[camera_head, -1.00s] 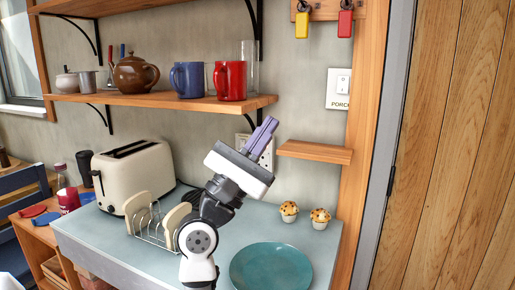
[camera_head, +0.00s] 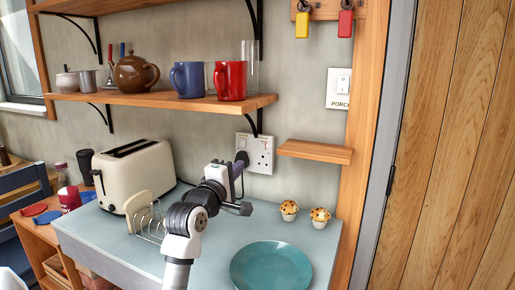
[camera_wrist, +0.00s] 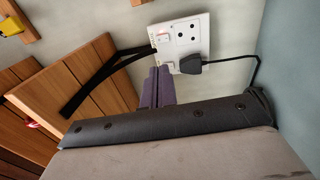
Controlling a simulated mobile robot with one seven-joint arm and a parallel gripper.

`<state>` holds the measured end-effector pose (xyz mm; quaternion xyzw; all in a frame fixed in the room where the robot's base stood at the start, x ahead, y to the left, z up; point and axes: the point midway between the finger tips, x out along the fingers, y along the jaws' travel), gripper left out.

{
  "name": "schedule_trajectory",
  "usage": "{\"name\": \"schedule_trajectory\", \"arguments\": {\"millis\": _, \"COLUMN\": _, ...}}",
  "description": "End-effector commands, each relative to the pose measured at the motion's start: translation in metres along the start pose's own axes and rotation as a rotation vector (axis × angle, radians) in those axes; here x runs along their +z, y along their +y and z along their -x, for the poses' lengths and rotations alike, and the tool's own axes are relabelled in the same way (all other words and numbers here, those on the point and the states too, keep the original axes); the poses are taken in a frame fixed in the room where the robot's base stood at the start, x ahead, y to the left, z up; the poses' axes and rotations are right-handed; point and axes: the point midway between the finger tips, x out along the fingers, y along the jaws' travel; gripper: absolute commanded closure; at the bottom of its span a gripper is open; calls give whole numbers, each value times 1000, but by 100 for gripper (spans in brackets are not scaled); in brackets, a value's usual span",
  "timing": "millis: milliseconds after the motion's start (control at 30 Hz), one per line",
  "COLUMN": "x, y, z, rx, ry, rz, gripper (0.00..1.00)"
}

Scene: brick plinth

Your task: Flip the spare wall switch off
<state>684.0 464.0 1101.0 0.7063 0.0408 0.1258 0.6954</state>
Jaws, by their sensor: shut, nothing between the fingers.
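The white double wall socket (camera_head: 262,153) is on the wall above the counter, and it fills the upper middle of the wrist view (camera_wrist: 202,30). A black plug (camera_wrist: 193,65) sits in one outlet; the other, spare outlet (camera_wrist: 184,34) is empty. The spare side's switch (camera_wrist: 164,34) shows a reddish mark; its exact tilt is too small to tell. My gripper (camera_wrist: 158,73) has purple fingers, shut and empty, pointing at the wall near the plug side of the plate. In the head view my gripper (camera_head: 238,168) overlaps the plate's lower left; I cannot tell whether it touches.
A small wooden shelf (camera_head: 315,151) is right of the socket, and a longer shelf (camera_head: 160,101) with mugs is above. A separate porch switch (camera_head: 341,87) is higher right. Toaster (camera_head: 133,172), toast rack (camera_head: 150,222), muffins (camera_head: 289,210) and teal plate (camera_head: 271,267) stand on the counter.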

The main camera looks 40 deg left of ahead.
Motion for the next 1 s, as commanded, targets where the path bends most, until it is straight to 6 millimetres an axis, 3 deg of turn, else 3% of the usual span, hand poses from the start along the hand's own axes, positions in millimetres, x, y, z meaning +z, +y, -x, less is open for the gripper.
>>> {"name": "schedule_trajectory", "arguments": {"millis": 533, "x": 2, "y": 4, "z": -108, "rx": -1, "ry": -3, "rz": 2, "gripper": 100}}
{"name": "schedule_trajectory", "arguments": {"millis": 733, "x": 1, "y": 2, "z": -127, "rx": 0, "ry": -1, "rz": 2, "gripper": 100}}
{"name": "schedule_trajectory", "arguments": {"millis": 1000, "x": 1, "y": 1, "z": -130, "rx": 2, "ry": 0, "rz": 1, "gripper": 100}}
